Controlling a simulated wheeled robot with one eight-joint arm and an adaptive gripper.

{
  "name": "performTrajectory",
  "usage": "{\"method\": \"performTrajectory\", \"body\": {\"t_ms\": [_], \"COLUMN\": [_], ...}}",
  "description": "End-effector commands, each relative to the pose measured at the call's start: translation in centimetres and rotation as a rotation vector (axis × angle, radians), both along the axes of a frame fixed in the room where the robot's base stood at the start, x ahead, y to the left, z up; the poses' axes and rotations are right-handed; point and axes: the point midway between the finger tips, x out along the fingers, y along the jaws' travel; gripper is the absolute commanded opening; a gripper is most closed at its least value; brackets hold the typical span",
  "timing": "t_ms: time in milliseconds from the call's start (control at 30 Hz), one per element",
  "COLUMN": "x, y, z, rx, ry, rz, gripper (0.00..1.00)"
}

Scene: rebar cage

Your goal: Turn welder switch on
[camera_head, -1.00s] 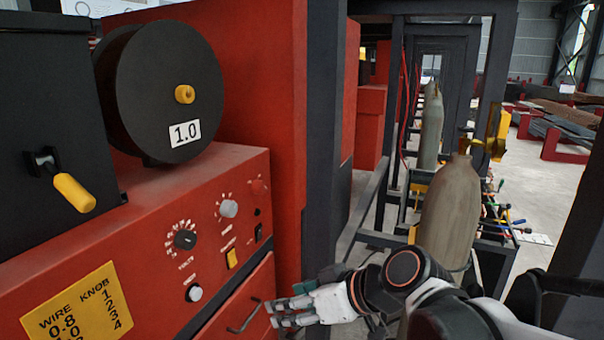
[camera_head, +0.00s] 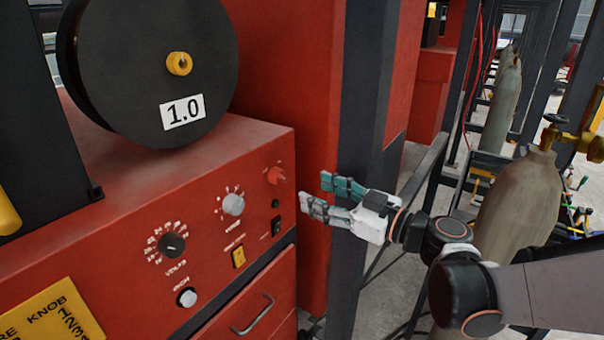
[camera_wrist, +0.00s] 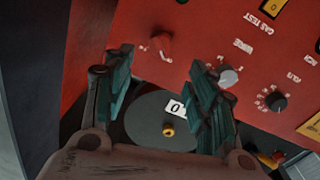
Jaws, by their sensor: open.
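The red welder panel (camera_head: 120,240) carries a red rotary switch (camera_head: 275,175) at its upper right. A small black rocker switch (camera_head: 276,226) sits below it; its setting is too small to read. My gripper (camera_head: 314,191) is open and empty, just right of the red switch, its fingertips pointing left towards the panel and apart from it. In the wrist view the red switch (camera_wrist: 163,45) appears beyond and between the fingertips of my gripper (camera_wrist: 159,64).
Grey and black knobs, a yellow switch (camera_head: 239,257) and a drawer handle (camera_head: 253,314) share the welder front. A black wire spool (camera_head: 130,80) sits on top. A dark post (camera_head: 360,120) stands behind my gripper, and gas cylinders (camera_head: 520,205) stand at right.

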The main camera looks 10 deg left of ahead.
Motion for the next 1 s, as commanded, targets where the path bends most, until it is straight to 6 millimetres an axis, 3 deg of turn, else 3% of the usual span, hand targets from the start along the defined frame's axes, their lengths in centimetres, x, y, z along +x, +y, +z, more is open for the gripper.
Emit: {"method": "performTrajectory", "body": {"t_ms": [300,500,933,967,1000], "x": [2.7,3.8,4.3,4.3,4.3], "y": [5.7,8.0,8.8,8.8,8.8], "z": [0.0,0.0,0.0,0.0,0.0], "rx": [0.0,-0.001,0.0,0.0,0.0], "ry": [0.001,0.001,0.001,0.001,0.001], "rz": [0.002,0.002,-0.001,-0.001,-0.001], "gripper": [0.52,0.52,0.52,0.5,0.41]}}
